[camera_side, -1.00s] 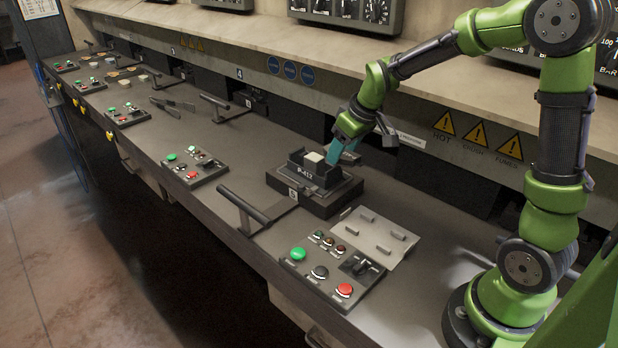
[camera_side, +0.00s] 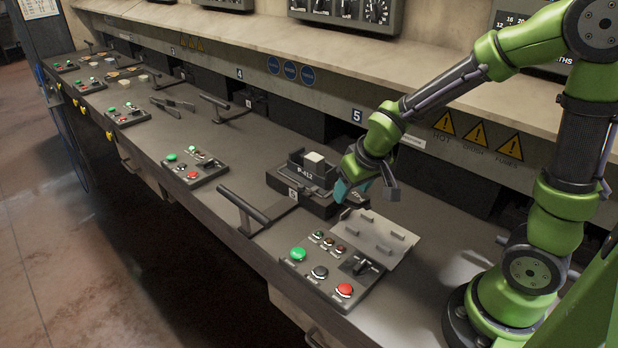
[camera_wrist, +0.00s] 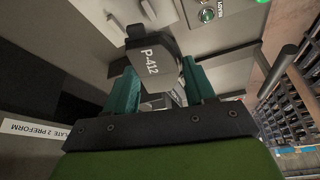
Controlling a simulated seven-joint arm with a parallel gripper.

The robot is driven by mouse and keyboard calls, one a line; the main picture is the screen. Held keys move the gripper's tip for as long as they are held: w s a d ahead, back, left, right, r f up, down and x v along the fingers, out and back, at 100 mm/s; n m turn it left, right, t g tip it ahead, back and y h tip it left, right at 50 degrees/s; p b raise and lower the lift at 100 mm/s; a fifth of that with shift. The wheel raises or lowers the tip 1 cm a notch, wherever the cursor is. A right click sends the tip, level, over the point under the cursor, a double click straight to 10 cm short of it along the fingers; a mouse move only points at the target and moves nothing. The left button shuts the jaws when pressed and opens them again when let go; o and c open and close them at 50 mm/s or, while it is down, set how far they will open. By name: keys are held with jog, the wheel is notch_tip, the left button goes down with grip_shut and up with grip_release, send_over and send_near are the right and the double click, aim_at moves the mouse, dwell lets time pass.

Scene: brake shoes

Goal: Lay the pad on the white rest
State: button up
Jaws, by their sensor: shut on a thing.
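My gripper (camera_side: 350,190) is shut on a dark pad marked P-412 (camera_wrist: 152,62), held between its teal fingers (camera_wrist: 160,88) in the wrist view. In the side view the pad is mostly hidden by the fingers, with a bit of white marking showing. The gripper is in the air just right of the black block fixture, near the back edge of the pale plate. This pale plate with several small pegs, which looks like the white rest (camera_side: 383,247), lies on the bench below and to the right of the gripper. No pad lies on it.
A black block fixture (camera_side: 320,205) with a P-412 label and a cream piece (camera_side: 314,158) on top stands left of the gripper. A button panel (camera_side: 320,272) is in front of the pale plate. A lever handle (camera_side: 243,206) stands left. Open bench lies right of the plate.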

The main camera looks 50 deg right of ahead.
jog(key=m, duration=0.1)
jog(key=f+m+h, duration=0.1)
jog(key=m, duration=0.1)
jog(key=shift+s+f, duration=0.1)
jog(key=shift+s, duration=0.1)
jog(key=m, duration=0.1)
jog(key=m+g, duration=0.1)
jog(key=m+h, duration=0.1)
jog(key=shift+d+f, duration=0.25)
jog(key=m, duration=0.1)
jog(key=m+g, duration=0.1)
jog(key=shift+d+m+h, duration=0.3)
jog(key=shift+h, duration=0.1)
jog(key=m, duration=0.2)
jog(key=d+m+g, duration=0.1)
jog(key=shift+d+r+m, duration=0.1)
jog(key=shift+d+m, duration=0.05)
jog(key=shift+m, duration=0.25)
jog(key=shift+m+g+h, duration=0.3)
jog(key=shift+m+g, duration=0.2)
jog(key=shift+m, duration=0.3)
jog(key=shift+s+d+f, duration=0.1)
jog(key=shift+f, duration=1.45)
jog(key=shift+s+f, duration=0.1)
jog(key=shift+f, duration=1.4)
jog(key=shift+f, duration=0.35)
jog(key=o, duration=1.3)
jog(key=shift+o, duration=0.2)
